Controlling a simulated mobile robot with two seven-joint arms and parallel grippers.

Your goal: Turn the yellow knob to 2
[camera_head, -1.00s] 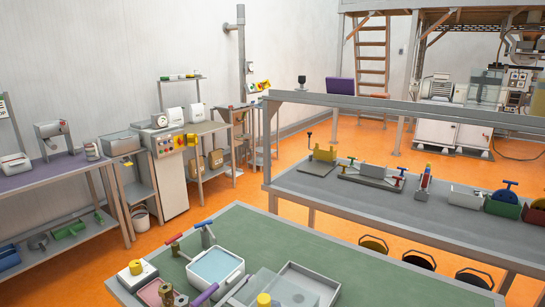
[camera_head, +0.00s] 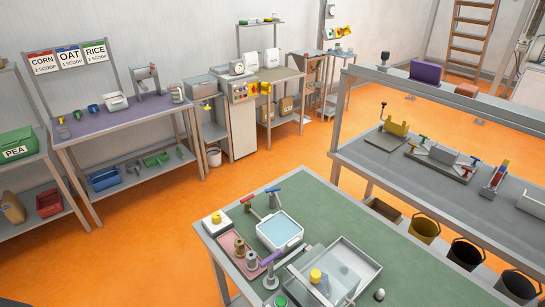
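Several yellow parts are in view, and no numbers can be read on any of them. A round yellow knob (camera_head: 216,217) sits on a small white box at the left corner of the green-topped table. A yellow cylinder (camera_head: 315,275) stands by a clear box on the same table. The grey control cabinet (camera_head: 240,117) against the wall has a panel with small red and yellow controls, too small to tell apart. A yellow piece (camera_head: 265,88) is beside that panel. Neither of my grippers is in view.
The green table (camera_head: 335,215) is in front, with a water basin (camera_head: 279,230) and a clear box (camera_head: 330,275). A purple bench (camera_head: 115,118) stands left along the wall. A grey bench (camera_head: 450,190) is at right. Open orange floor (camera_head: 150,245) lies at front left.

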